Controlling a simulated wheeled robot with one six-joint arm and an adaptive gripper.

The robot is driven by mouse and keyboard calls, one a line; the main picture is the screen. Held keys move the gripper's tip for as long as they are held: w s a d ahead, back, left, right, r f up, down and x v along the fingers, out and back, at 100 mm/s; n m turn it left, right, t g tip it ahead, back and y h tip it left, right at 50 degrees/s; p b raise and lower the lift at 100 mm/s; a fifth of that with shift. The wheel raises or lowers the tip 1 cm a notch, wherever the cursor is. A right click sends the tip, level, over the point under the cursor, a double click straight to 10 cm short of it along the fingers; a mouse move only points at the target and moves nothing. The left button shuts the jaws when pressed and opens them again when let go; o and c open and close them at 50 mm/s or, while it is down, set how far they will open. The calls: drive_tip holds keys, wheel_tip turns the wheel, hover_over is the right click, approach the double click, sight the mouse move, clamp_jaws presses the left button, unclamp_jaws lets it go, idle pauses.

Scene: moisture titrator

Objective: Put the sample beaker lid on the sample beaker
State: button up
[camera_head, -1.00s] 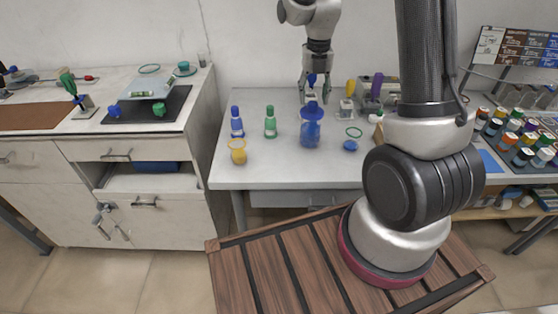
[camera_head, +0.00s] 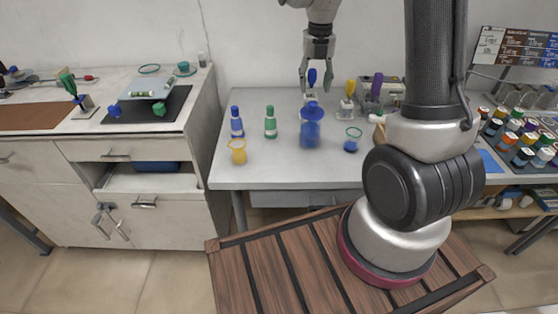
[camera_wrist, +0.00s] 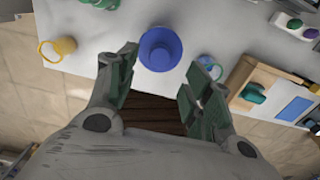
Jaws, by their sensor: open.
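My gripper (camera_head: 317,88) is open and empty above the middle of the back table, fingers pointing down. In the wrist view my gripper (camera_wrist: 163,62) has its two green-padded fingers apart, with nothing between the pads. A clear beaker with a green rim and blue contents (camera_head: 351,143) stands right of the large blue bottle; it also shows in the wrist view (camera_wrist: 209,68). A yellow-rimmed beaker (camera_head: 238,153) stands at the table's front left. I cannot tell for sure which is the sample beaker. A teal lid-like piece (camera_head: 184,69) lies on the left bench.
The large blue bottle with a wide-brimmed top (camera_head: 311,130) stands below and in front of my gripper. Blue (camera_head: 237,124) and green (camera_head: 270,123) bottles stand to its left. A rack of jars (camera_head: 520,145) is at right. The front strip of the table is clear.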

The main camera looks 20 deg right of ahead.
drive_tip(key=shift+r, duration=0.8)
wheel_tip(320, 180, up, 12)
drive_tip(key=s+d+r+m+t, duration=0.1)
drive_tip(key=s+m+t, duration=0.3)
drive_tip(key=s+m, duration=2.2)
drive_tip(key=m, duration=0.6)
drive_tip(key=shift+d+r, duration=0.15)
drive_tip(key=shift+d, duration=0.15)
idle(0.8)
